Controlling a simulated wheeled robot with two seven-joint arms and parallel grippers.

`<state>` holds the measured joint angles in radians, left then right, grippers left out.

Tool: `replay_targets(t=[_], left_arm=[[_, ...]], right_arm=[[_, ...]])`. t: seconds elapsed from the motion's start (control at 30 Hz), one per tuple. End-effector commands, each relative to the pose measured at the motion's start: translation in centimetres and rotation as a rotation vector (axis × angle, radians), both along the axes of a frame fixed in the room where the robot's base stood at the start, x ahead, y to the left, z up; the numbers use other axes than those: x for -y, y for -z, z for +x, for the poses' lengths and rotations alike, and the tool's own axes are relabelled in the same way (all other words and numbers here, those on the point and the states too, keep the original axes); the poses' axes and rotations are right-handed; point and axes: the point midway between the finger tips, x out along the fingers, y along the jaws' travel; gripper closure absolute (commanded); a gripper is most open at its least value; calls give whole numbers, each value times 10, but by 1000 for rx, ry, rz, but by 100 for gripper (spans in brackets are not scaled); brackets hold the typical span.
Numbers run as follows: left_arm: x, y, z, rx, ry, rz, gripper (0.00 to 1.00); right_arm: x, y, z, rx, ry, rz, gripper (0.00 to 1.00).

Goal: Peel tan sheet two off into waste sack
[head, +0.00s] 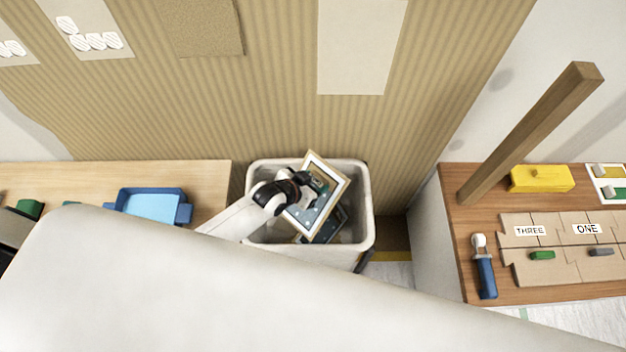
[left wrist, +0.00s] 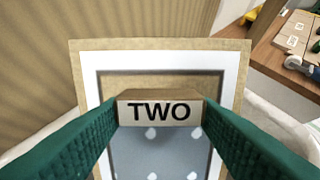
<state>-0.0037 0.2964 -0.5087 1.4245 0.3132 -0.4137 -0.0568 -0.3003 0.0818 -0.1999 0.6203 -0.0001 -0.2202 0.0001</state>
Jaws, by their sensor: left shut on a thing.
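My left gripper (head: 318,186) is shut on the tan block marked TWO (left wrist: 160,111), which sits between its green fingers in the left wrist view. The block is at the face of sheet two (head: 330,201), a panel with a tan edge, a white border and a blue-grey, white-spotted middle (left wrist: 158,152). The sheet is tilted over the mouth of the pale waste sack (head: 364,222), partly within its rim outline. Whether it touches the sack is unclear. Another dark, light-edged panel (head: 333,228) shows below it inside the sack. My right gripper is out of view.
The striped wall (head: 280,100) behind carries a tan sheet (head: 200,25) and pale sheets (head: 360,45). A blue tray (head: 150,202) is on the left bench. The right bench holds a wooden post (head: 535,130), a blue-handled roller (head: 485,272) and cardboard pieces marked THREE and ONE (head: 565,265).

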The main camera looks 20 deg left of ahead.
Motion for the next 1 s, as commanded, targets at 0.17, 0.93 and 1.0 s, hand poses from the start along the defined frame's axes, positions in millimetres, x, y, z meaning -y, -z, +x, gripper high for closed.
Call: replay_targets(t=[0.17, 0.93, 1.0], left_arm=[[0, 0, 0, 1, 0, 0, 69], [-11, -21, -23, 0, 1, 0, 21], [-17, -31, -33, 0, 1, 1, 21]], right_arm=[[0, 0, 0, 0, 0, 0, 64], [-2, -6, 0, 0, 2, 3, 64], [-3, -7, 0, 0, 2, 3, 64]])
